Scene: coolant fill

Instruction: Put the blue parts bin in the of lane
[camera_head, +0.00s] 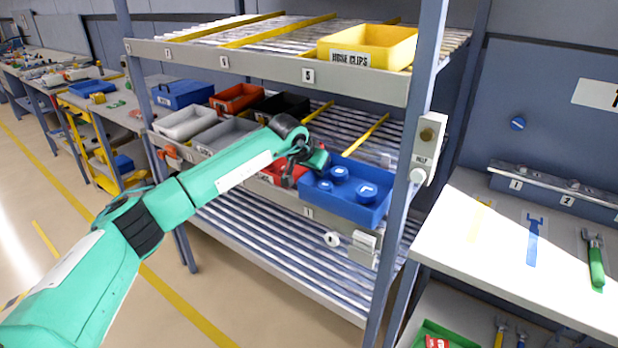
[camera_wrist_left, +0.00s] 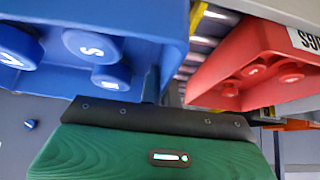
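The blue parts bin (camera_head: 352,211), holding several round blue caps, is at the right end of the middle shelf's front, beside the right post. My left gripper (camera_head: 311,160) reaches its left side from above. In the left wrist view the blue bin (camera_wrist_left: 150,14) fills the upper left. The narrow fingers (camera_wrist_left: 162,88) are close together at the bin's near right wall and appear shut on it; the fingertips are partly hidden. I cannot tell whether the bin rests on the rollers. My right gripper is not in view.
A red bin (camera_wrist_left: 235,62) with red parts stands close by. Grey (camera_head: 226,136), white, black and blue bins fill lanes further left. A yellow bin (camera_head: 368,45) labelled hose clips is on the top shelf. The lower roller shelf (camera_head: 280,253) is empty. A white workbench (camera_head: 500,235) stands at right.

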